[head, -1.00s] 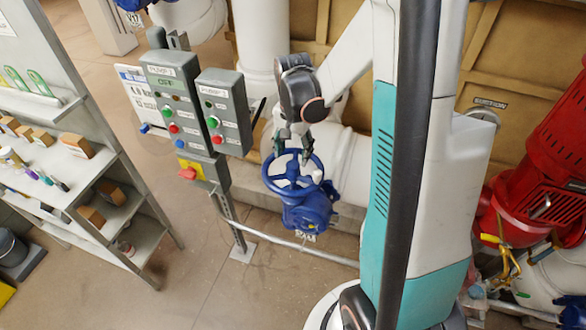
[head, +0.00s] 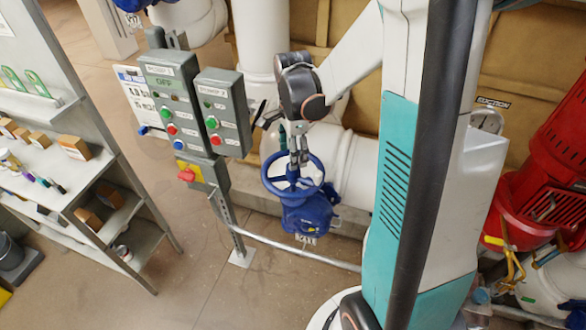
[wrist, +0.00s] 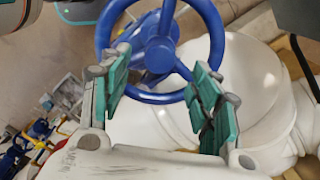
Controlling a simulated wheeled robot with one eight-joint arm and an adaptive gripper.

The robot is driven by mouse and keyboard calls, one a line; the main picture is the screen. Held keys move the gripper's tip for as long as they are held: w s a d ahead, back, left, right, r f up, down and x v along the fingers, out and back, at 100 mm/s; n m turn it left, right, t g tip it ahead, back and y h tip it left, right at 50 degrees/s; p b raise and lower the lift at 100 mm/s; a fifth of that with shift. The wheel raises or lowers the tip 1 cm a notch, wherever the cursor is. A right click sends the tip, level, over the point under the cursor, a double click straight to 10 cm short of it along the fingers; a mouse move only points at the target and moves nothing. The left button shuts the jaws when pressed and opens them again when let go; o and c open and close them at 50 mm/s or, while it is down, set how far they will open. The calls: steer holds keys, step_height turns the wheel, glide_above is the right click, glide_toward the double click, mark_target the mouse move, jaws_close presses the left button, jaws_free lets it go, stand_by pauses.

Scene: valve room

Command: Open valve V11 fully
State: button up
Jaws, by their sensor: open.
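A blue valve with a round spoked handwheel (head: 292,176) stands on the pipe in the middle of the head view. A small white tag (head: 307,238) hangs below its body; its lettering is too small to read surely. The handwheel also shows in the wrist view (wrist: 160,45). My gripper (head: 297,155) is above the wheel's far rim, pointing down. In the wrist view my gripper (wrist: 162,100) has its two green-padded fingers wide apart, with the near rim of the wheel showing between them. I cannot tell whether either finger touches the rim.
A grey control box (head: 172,95) and another labelled pump box (head: 222,110) stand left of the valve, close to my arm. A metal rail (head: 290,245) runs in front. White pipe (head: 350,165) lies behind; a red machine (head: 555,170) stands right. Shelves (head: 75,170) are at left.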

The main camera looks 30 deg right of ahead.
step_height(320, 180, down, 6)
steer(key=b, duration=0.5)
steer(key=shift+f, duration=0.15)
steer(key=shift+s+f+b, duration=0.1)
steer(key=shift+f+b, duration=0.3)
steer(key=shift+b, duration=0.15)
steer(key=shift+o, duration=0.6)
steer(key=c, duration=0.8)
steer(key=shift+d, duration=0.1)
steer(key=c, duration=0.4)
steer(key=shift+o, duration=0.2)
steer(key=shift+s, duration=0.1)
